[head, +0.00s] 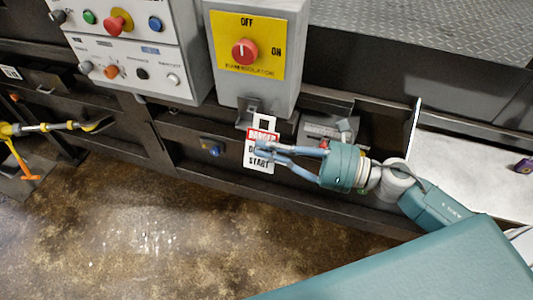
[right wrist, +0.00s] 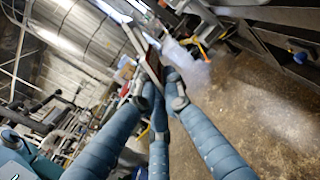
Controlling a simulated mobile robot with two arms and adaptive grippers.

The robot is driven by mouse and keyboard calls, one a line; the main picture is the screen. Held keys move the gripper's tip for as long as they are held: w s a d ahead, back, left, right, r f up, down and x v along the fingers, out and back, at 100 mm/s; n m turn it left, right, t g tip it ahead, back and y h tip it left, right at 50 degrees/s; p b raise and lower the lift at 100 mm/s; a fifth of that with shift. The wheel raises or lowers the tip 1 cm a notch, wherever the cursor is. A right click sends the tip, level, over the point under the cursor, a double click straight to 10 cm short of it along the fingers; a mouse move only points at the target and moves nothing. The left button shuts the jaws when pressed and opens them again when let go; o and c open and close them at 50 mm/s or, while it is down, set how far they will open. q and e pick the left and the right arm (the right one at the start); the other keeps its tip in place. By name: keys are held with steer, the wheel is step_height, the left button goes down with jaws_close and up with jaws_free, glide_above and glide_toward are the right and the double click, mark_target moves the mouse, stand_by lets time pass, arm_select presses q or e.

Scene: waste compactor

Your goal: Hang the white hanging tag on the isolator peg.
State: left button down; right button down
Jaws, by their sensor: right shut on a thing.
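The white hanging tag (head: 261,163) has a red "DANGER" band, black lettering and a slot in its narrow top. My right gripper (head: 265,149) is shut on the tag and holds it upright, just below the grey isolator box (head: 256,92). The box has a yellow plate and a red rotary switch (head: 245,52). A small dark bracket (head: 246,113) under the box is close to the tag's top. I cannot tell whether they touch, and no peg shows clearly. In the right wrist view the tag (right wrist: 133,38) is nearly edge-on beyond my fingers. My left gripper is out of view.
A control panel (head: 140,75) with several buttons is left of the isolator box. A dark machine frame (head: 180,130) runs behind the tag. A yellow and orange tool (head: 45,127) is at the far left. The brown floor (head: 130,225) in front is clear.

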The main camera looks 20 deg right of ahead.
steer(key=w+d, duration=0.2)
steer(key=shift+w+f+b, duration=0.15)
steer(key=shift+w+b, duration=0.15)
steer(key=shift+b, duration=0.1)
steer(key=shift+w+d, duration=0.35)
steer(key=shift+w, duration=0.25)
steer(key=shift+w+d+f+b, duration=0.15)
steer(key=shift+f+b, duration=0.15)
steer(key=shift+b, duration=0.25)
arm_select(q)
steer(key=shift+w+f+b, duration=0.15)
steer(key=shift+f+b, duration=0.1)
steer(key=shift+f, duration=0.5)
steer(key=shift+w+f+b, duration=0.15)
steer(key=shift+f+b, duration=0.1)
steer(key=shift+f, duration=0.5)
arm_select(e)
steer(key=shift+w+d+f, duration=0.15)
steer(key=shift+w+d, duration=0.05)
steer(key=shift+w, duration=0.1)
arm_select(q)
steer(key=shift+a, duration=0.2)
arm_select(e)
steer(key=c, duration=1.8)
jaws_free()
